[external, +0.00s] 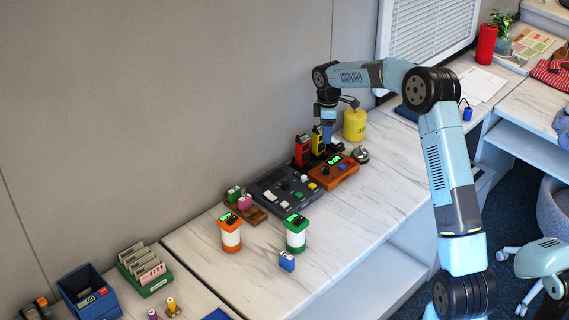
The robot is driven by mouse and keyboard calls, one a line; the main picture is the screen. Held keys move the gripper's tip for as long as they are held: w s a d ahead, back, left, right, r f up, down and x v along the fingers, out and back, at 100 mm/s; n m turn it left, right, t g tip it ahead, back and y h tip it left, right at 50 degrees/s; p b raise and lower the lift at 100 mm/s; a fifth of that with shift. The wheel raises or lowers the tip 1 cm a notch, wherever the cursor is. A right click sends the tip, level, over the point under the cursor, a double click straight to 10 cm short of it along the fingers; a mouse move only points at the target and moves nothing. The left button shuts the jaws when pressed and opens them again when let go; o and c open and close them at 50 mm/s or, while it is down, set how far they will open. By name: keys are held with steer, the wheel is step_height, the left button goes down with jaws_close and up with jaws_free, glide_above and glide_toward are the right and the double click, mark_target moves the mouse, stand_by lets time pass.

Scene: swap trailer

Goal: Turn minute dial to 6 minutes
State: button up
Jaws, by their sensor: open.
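An orange box (334,174) with a small green display and small knobs on top sits on the white marbled counter. It may carry the minute dial, but its markings are too small to read. A dark grey console (284,188) with several coloured buttons stands just left of it. My gripper (327,139) points down above the back of the counter, behind the orange box and beside a yellow upright device (318,142). It is open and looks empty. Its fingertips are small and partly hidden, and I see no contact with any dial.
A red upright device (303,151) stands near my gripper. A yellow canister (354,125) and a silver bell (360,155) are to the right. Orange (229,235) and green (296,233) timer-like cylinders stand in front left. The counter's right front is clear.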

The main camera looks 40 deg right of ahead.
mark_target(326, 167)
steer(key=f, duration=1)
steer(key=d+f, duration=0.1)
steer(key=f, duration=0.4)
steer(key=shift+w+f, duration=0.1)
steer(key=shift+w, duration=0.15)
steer(key=shift+c, duration=0.4)
jaws_close()
